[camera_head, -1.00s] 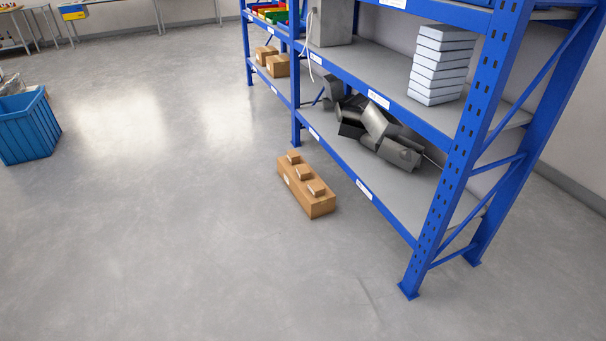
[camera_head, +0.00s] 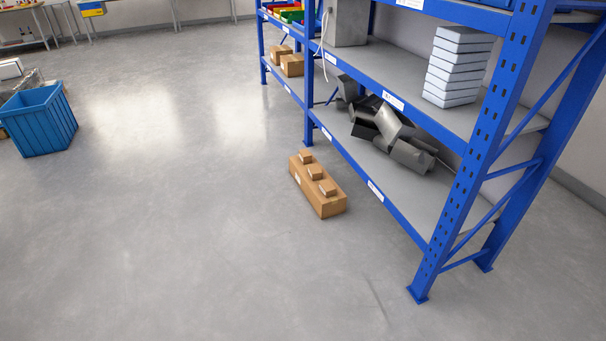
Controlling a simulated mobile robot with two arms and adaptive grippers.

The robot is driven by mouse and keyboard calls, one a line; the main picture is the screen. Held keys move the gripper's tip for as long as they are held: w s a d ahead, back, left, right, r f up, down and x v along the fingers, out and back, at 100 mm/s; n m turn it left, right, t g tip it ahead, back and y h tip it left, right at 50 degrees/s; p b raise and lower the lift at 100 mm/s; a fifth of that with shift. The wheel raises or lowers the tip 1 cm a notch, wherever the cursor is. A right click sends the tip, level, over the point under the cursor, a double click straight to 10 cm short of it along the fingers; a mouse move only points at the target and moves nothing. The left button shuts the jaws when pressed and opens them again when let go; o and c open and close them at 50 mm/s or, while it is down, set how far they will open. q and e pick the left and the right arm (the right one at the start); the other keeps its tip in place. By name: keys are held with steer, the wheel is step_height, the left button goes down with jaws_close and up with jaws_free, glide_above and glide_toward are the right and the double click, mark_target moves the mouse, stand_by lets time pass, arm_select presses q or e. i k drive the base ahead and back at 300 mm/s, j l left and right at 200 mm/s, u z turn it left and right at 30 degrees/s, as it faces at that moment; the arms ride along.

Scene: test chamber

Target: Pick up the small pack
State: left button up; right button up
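Three small brown packs stand in a row on top of a long brown cardboard box (camera_head: 327,207) on the floor, beside the blue shelf. The far small pack (camera_head: 305,157), the middle small pack (camera_head: 315,172) and the near small pack (camera_head: 328,187) look alike; I cannot tell which one the task means. Neither of my grippers shows in the head view.
A blue shelving rack (camera_head: 478,160) stands on the right, with a post foot on the floor. It holds a stack of pale boxes (camera_head: 458,65), dark grey items (camera_head: 395,135) and brown boxes (camera_head: 291,65). A blue crate (camera_head: 40,122) stands at left. The floor between is clear.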

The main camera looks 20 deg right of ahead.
mark_target(313, 169)
steer(key=i, duration=1.2)
steer(key=i+z, duration=0.15)
steer(key=i, duration=0.35)
steer(key=i+z, duration=0.15)
steer(key=i, duration=0.4)
steer(key=i+z, duration=0.15)
steer(key=i, duration=0.35)
steer(key=i+j+z, duration=0.15)
steer(key=i, duration=0.35)
steer(key=i+j+z, duration=0.15)
steer(key=i, duration=0.35)
